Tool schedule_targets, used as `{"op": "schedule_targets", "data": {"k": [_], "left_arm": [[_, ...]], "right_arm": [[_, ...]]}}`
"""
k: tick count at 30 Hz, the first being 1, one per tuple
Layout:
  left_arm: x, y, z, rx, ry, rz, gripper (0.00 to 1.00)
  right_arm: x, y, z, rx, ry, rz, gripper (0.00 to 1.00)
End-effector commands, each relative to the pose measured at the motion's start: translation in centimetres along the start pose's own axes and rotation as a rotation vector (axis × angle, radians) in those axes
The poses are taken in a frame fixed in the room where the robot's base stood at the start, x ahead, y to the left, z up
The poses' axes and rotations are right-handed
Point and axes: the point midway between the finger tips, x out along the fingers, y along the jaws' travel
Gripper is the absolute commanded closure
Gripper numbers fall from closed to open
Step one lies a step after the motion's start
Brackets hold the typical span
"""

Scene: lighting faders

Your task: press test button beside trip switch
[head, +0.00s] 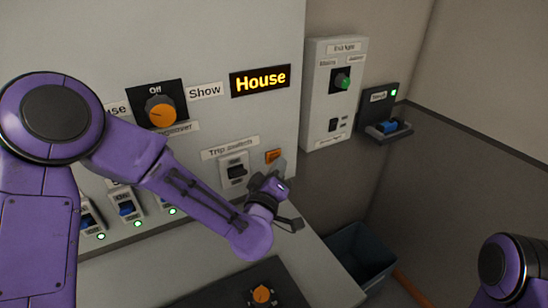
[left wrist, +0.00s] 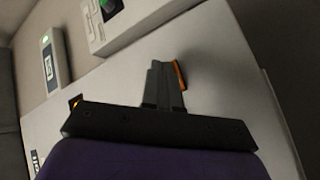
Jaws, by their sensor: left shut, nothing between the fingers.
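The trip switch (head: 235,170) is a dark toggle on a pale plate under a "Trip switch" label on the grey panel. The orange test button (head: 272,155) sits just to its right. My left gripper (head: 279,168) is at the panel, close below and right of the button. In the left wrist view its dark fingers (left wrist: 166,66) are together and empty, with the orange button (left wrist: 181,76) showing right beside the tips. I cannot tell whether they touch. The trip switch does not show in the left wrist view. My right gripper is out of view.
A large orange knob (head: 161,111) and a lit "House" sign (head: 260,80) are higher on the panel. A house light box (head: 332,95) and a small dark wall unit (head: 382,112) hang to the right. A blue bin (head: 361,257) stands below.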

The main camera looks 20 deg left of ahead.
Motion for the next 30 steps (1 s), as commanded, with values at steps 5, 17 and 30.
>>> {"op": "schedule_targets", "data": {"k": [5,17,30], "left_arm": [[0.10,-0.05,-0.08,0.000,0.000,0.000,1.00],[0.27,-0.15,-0.19,0.000,0.000,0.001,1.00],[0.59,-0.36,-0.43,0.000,0.001,0.001,1.00]], "right_arm": [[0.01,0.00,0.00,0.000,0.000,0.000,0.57],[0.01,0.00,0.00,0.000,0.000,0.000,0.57],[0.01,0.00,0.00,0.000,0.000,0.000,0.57]]}}
